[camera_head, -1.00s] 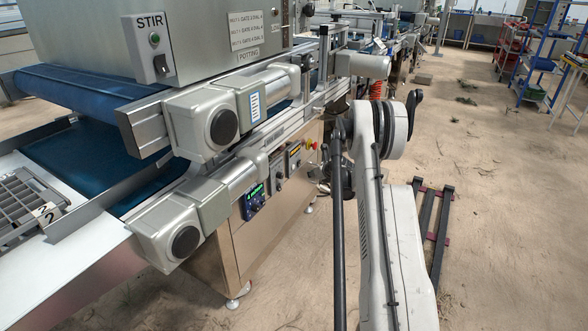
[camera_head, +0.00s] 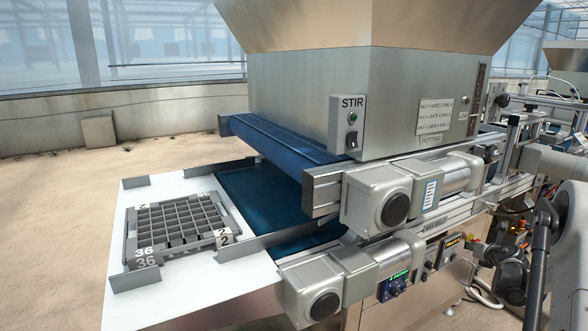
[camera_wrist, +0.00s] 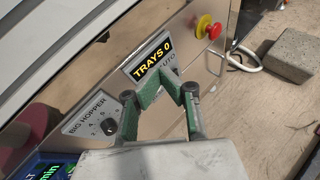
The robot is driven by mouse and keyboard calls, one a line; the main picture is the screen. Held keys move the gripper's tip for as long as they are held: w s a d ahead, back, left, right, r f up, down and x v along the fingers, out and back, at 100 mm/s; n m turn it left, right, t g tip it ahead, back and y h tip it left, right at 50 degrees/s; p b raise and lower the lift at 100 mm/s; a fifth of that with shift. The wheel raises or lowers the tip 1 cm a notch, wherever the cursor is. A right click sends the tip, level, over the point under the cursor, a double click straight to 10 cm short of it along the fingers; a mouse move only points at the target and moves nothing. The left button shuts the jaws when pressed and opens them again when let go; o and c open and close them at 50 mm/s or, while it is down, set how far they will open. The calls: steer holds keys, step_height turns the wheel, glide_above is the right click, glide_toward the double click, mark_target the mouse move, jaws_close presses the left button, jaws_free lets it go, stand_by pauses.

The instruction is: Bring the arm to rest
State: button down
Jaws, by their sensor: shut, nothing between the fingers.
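My gripper (camera_wrist: 162,82) shows in the wrist view with its green fingers shut and nothing between them. It is in front of the machine's panel, just below the yellow-lettered TRAYS 0 display (camera_wrist: 153,64). The BIG HOPPER dial (camera_wrist: 109,127) is to its left. I cannot tell whether the fingers touch the panel. In the head view my arm is at the right edge, beside the machine's side; I cannot make out the gripper there.
A red and yellow stop button (camera_wrist: 208,27) is on the panel. A grey block (camera_wrist: 295,55) lies on the floor. In the head view a grey cell tray (camera_head: 185,227) sits on the white table (camera_head: 190,290) before the blue belt (camera_head: 255,200). The STIR switch (camera_head: 351,138) is above.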

steer(key=s+a+r+m+t+h+p, duration=0.1)
steer(key=s+a+r+m+h, duration=0.4)
steer(key=r, duration=0.7)
steer(key=s+a+r+m+h+p, duration=0.15)
steer(key=s+r+m, duration=0.4)
steer(key=r, duration=0.75)
steer(key=s+a+r+m+t+h+p, duration=0.1)
steer(key=s+a+r+m+h+p, duration=0.15)
steer(key=r+m, duration=0.7)
steer(key=s+a+r+m+g+y+b, duration=0.1)
steer(key=s+a+r+m+g+b, duration=0.15)
steer(key=s+a+m, duration=0.65)
steer(key=s+a+f+m+g+y+b, duration=0.1)
steer(key=s+a+f+g+y+b, duration=0.15)
steer(key=s+a+f, duration=0.65)
steer(key=s+a+f+m+g+y+b, duration=0.1)
steer(key=s+a+f+y, duration=0.4)
steer(key=a, duration=0.8)
steer(key=s+a+f+m+g+y+b, duration=0.1)
steer(key=s+a+f+g+y, duration=0.15)
steer(key=s+a+f, duration=0.45)
steer(key=a+r+p, duration=0.1)
steer(key=r+p, duration=0.7)
steer(key=r, duration=0.1)
steer(key=s+a+r+p, duration=0.1)
steer(key=a+r+p, duration=0.1)
steer(key=r+p, duration=0.7)
steer(key=shift+s+a+r+t, duration=0.15)
steer(key=shift+a+r+t, duration=0.1)
steer(key=shift+r+t, duration=0.25)
